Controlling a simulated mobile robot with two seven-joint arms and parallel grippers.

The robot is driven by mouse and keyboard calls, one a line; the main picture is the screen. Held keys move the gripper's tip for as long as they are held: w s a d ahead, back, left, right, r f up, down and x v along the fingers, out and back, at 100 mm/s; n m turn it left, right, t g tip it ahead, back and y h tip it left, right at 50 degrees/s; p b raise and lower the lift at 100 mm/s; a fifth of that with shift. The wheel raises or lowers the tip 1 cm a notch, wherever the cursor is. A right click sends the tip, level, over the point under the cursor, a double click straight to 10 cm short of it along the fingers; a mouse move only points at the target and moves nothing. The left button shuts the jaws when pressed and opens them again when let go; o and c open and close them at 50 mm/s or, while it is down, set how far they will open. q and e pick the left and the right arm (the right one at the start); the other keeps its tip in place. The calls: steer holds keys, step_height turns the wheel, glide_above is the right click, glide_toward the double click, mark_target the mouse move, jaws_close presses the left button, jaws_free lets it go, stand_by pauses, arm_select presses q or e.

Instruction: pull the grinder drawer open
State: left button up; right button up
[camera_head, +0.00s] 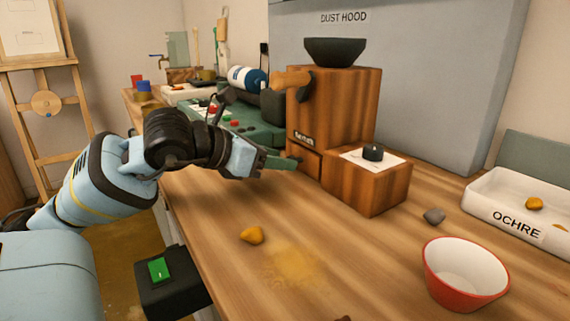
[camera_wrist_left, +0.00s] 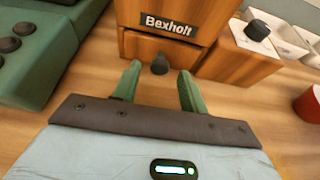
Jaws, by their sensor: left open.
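The wooden grinder (camera_head: 335,108) stands on the table with a black bowl (camera_head: 334,50) on top and a crank at its left side. In the left wrist view its drawer (camera_wrist_left: 158,50) sits under the "Bexholt" label (camera_wrist_left: 166,24), and it looks shut. The drawer's dark round knob (camera_wrist_left: 159,65) lies between the fingertips of my left gripper (camera_wrist_left: 159,78). The gripper is open, with its green fingers on either side of the knob and apart from it. In the head view the left gripper (camera_head: 283,161) is at the drawer front, and the knob is hidden. My right gripper is not in view.
A wooden block (camera_head: 370,186) with a white sheet and a black knob stands right of the grinder. A green machine (camera_head: 240,122) is on the left. A red-and-white bowl (camera_head: 465,272), an ochre tray (camera_head: 515,212) and loose lumps lie nearer.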

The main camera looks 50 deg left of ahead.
arm_select(q)
steer(key=shift+x, duration=1.15)
jaws_close()
